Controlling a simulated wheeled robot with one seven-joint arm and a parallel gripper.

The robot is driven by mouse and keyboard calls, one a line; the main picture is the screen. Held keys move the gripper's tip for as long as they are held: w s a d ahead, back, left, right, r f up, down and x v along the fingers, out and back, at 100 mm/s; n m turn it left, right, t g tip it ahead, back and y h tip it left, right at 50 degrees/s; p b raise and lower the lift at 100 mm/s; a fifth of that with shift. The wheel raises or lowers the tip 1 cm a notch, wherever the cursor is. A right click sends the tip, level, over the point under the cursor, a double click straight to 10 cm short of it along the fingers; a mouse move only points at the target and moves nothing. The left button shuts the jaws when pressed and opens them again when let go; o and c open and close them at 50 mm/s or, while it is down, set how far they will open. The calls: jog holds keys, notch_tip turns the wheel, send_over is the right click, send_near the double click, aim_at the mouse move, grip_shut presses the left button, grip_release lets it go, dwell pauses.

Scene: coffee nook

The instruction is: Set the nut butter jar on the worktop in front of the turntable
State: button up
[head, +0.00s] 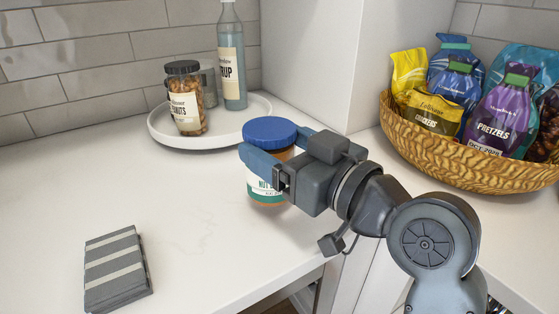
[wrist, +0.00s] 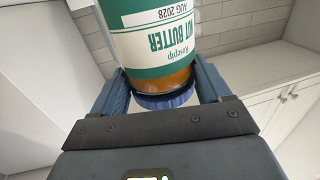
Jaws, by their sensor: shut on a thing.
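The nut butter jar (head: 266,190) has a blue lid, a white and green label and brown contents. It is upright in the head view, in front of and right of the turntable. My gripper (head: 268,160) is shut on it from the right, with blue fingers near the lid. In the wrist view the jar (wrist: 157,45) appears upside down between the two fingers (wrist: 165,88). I cannot tell whether its base touches the worktop (head: 190,215). The white round turntable (head: 215,138) stands at the back by the wall.
A peanuts jar (head: 187,100), a syrup bottle (head: 231,65) and a grey can (head: 208,82) stand on the turntable. A folded striped cloth (head: 117,270) lies front left. A wicker basket (head: 450,160) of snack bags is at right.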

jog(key=shift+f, duration=1.15)
jog(key=shift+f, duration=0.1)
jog(key=o, duration=1.5)
jog(key=shift+f, duration=0.1)
jog(key=shift+c, duration=0.2)
jog(key=shift+s+d, duration=0.1)
jog(key=b+v, duration=0.1)
jog(key=v, duration=1)
jog(key=shift+s+d, duration=0.25)
